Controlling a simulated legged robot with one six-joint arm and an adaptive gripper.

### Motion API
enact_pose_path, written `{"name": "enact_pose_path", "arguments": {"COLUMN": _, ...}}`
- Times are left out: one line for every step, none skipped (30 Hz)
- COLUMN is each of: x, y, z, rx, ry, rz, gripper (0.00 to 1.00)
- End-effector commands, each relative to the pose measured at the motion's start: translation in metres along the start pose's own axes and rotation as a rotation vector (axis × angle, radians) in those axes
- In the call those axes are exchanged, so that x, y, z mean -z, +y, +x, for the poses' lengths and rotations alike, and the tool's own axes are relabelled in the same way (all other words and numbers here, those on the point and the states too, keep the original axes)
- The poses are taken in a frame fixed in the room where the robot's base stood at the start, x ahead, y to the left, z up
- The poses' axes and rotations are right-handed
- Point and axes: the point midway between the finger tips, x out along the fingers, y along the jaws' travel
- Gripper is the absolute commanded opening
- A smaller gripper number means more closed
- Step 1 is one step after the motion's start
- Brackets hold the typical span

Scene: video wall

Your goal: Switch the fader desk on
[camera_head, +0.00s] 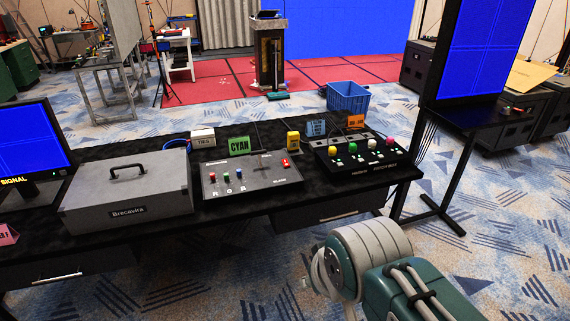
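The fader desk (262,184) is a dark sloped panel in the middle of the black table. It has small red, blue and green fader knobs at its left, above the letters R, G and B. A small red switch (285,162) sits near its top right corner; its position is too small to tell. A green CYAN card (239,146) stands behind the desk. My arm reaches in at the bottom right, in front of the table and apart from the desk.
A grey case (125,191) stands close left of the desk. A black button panel (362,156) with coloured domes stands to its right. A blue-lit monitor (34,143) is at far left. Carpet in front is clear.

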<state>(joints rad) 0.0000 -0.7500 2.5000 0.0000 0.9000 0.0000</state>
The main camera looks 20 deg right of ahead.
Motion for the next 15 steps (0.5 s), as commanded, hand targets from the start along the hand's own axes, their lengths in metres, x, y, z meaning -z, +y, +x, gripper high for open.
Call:
{"name": "enact_pose_path", "arguments": {"x": 0.0000, "y": 0.0000, "z": 0.0000, "rx": 0.000, "ry": 0.000, "rz": 0.000, "gripper": 0.40}}
{"name": "enact_pose_path", "arguments": {"x": 0.0000, "y": 0.0000, "z": 0.0000, "rx": 0.000, "ry": 0.000, "rz": 0.000, "gripper": 0.31}}
{"name": "enact_pose_path", "arguments": {"x": 0.0000, "y": 0.0000, "z": 0.0000, "rx": 0.000, "ry": 0.000, "rz": 0.000, "gripper": 0.13}}
{"name": "enact_pose_path", "arguments": {"x": 0.0000, "y": 0.0000, "z": 0.0000, "rx": 0.000, "ry": 0.000, "rz": 0.000, "gripper": 0.00}}
{"name": "enact_pose_path", "arguments": {"x": 0.0000, "y": 0.0000, "z": 0.0000, "rx": 0.000, "ry": 0.000, "rz": 0.000, "gripper": 0.00}}
{"name": "enact_pose_path", "arguments": {"x": 0.0000, "y": 0.0000, "z": 0.0000, "rx": 0.000, "ry": 0.000, "rz": 0.000, "gripper": 0.00}}
{"name": "enact_pose_path", "arguments": {"x": 0.0000, "y": 0.0000, "z": 0.0000, "rx": 0.000, "ry": 0.000, "rz": 0.000, "gripper": 0.00}}
{"name": "enact_pose_path", "arguments": {"x": 0.0000, "y": 0.0000, "z": 0.0000, "rx": 0.000, "ry": 0.000, "rz": 0.000, "gripper": 0.00}}
{"name": "enact_pose_path", "arguments": {"x": 0.0000, "y": 0.0000, "z": 0.0000, "rx": 0.000, "ry": 0.000, "rz": 0.000, "gripper": 0.00}}
{"name": "enact_pose_path", "arguments": {"x": 0.0000, "y": 0.0000, "z": 0.0000, "rx": 0.000, "ry": 0.000, "rz": 0.000, "gripper": 0.00}}
{"name": "enact_pose_path", "arguments": {"x": 0.0000, "y": 0.0000, "z": 0.0000, "rx": 0.000, "ry": 0.000, "rz": 0.000, "gripper": 0.00}}
{"name": "enact_pose_path", "arguments": {"x": 0.0000, "y": 0.0000, "z": 0.0000, "rx": 0.000, "ry": 0.000, "rz": 0.000, "gripper": 0.00}}
{"name": "enact_pose_path", "arguments": {"x": 0.0000, "y": 0.0000, "z": 0.0000, "rx": 0.000, "ry": 0.000, "rz": 0.000, "gripper": 0.00}}
{"name": "enact_pose_path", "arguments": {"x": 0.0000, "y": 0.0000, "z": 0.0000, "rx": 0.000, "ry": 0.000, "rz": 0.000, "gripper": 0.00}}
{"name": "enact_pose_path", "arguments": {"x": 0.0000, "y": 0.0000, "z": 0.0000, "rx": 0.000, "ry": 0.000, "rz": 0.000, "gripper": 0.00}}
